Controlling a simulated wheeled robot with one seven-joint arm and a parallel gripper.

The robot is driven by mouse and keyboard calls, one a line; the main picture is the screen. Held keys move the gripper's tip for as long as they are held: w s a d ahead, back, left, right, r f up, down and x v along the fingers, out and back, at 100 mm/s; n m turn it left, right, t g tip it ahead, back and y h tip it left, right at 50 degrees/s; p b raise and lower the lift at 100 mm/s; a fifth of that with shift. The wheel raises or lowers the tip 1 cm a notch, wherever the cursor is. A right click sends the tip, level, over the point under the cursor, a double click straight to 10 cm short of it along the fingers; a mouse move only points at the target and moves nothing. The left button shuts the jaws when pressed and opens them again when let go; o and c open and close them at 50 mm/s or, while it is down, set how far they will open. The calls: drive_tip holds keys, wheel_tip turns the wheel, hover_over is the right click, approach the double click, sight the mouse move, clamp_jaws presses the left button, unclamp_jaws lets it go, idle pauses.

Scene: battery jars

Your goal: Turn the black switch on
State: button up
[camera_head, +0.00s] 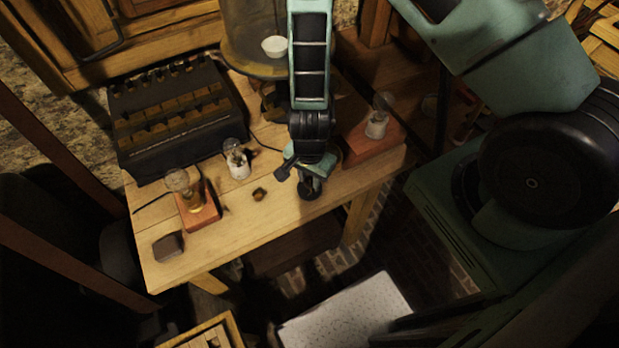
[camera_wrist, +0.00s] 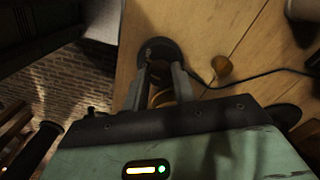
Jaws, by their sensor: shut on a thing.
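The black switch (camera_wrist: 157,49) is a round dark piece near the table's edge, in the wrist view at the top centre. In the head view a dark round part of it (camera_head: 308,190) shows just under my gripper. My gripper (camera_head: 311,174) points down over the front edge of the table. In the wrist view its two fingers (camera_wrist: 164,70) reach the near side of the switch and are shut on it. A brass-coloured piece (camera_wrist: 160,97) shows between the fingers. The fingers and hand hide part of the switch, so its lever position cannot be told.
The wooden table (camera_head: 240,230) holds a black box of battery jars (camera_head: 170,110), a bulb on a red block (camera_head: 190,200), a white-based bulb (camera_head: 237,160), another red block with a bulb (camera_head: 372,135), and a small brass piece (camera_head: 260,194). A dark cable (camera_wrist: 255,78) runs nearby.

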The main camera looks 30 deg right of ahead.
sight(309, 180)
drive_tip(key=m+b, duration=0.1)
drive_tip(key=m, duration=0.5)
drive_tip(key=shift+b, duration=0.4)
drive_tip(key=shift+m, duration=0.3)
drive_tip(key=o, duration=1)
wheel_tip(309, 180, up, 18)
drive_tip(key=p, duration=0.7)
drive_tip(key=shift+f+p, duration=0.2)
drive_tip(key=shift+p, duration=0.1)
drive_tip(key=shift+a, duration=0.1)
